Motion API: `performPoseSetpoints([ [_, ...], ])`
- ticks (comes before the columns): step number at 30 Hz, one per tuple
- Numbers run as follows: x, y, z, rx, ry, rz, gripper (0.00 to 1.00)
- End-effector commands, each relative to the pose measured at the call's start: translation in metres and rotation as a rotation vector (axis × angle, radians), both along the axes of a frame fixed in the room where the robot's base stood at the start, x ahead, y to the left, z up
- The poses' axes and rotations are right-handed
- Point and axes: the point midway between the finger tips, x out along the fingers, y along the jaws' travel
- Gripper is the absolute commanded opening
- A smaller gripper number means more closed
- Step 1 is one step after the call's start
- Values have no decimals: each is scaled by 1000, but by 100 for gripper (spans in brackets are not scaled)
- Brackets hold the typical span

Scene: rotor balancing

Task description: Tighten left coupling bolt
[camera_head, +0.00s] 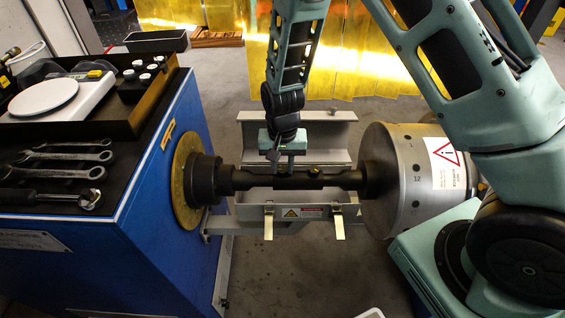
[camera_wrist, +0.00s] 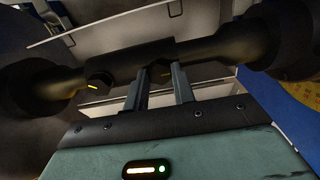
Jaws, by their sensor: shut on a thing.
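The dark coupling shaft (camera_head: 245,180) runs level between the blue machine's hub and the steel rotor drum (camera_head: 392,185). My gripper (camera_head: 282,163) reaches down from above onto the middle of the coupling. In the wrist view my gripper (camera_wrist: 160,82) has its two fingers closed around a dark bolt head (camera_wrist: 160,71), the one nearer the blue machine, so the left bolt. The fingers hide part of it. The other bolt (camera_wrist: 98,84), with a yellow mark, sticks out beside the fingers, towards the drum; it also shows small in the head view (camera_head: 313,174).
A grey open guard (camera_head: 300,137) stands behind and below the shaft, with two latches (camera_head: 338,227) in front. The blue machine (camera_head: 165,250) at left carries spanners (camera_head: 65,172), a scale (camera_head: 45,97) and small weights (camera_head: 138,70). A yellow curtain (camera_head: 230,50) hangs behind.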

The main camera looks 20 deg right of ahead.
Motion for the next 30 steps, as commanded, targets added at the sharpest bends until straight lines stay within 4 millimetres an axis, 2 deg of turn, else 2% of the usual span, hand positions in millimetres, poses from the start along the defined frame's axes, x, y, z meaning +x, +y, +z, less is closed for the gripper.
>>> performPoseSetpoints([
  [13,0,0,0,1,0,-14,3],
  [14,0,0,0,1,0,-14,28],
  [16,0,0,0,1,0,-13,47],
  [25,0,0,1,1,-1,-11,47],
  [30,1,0,17,1,-4,-10,47],
])
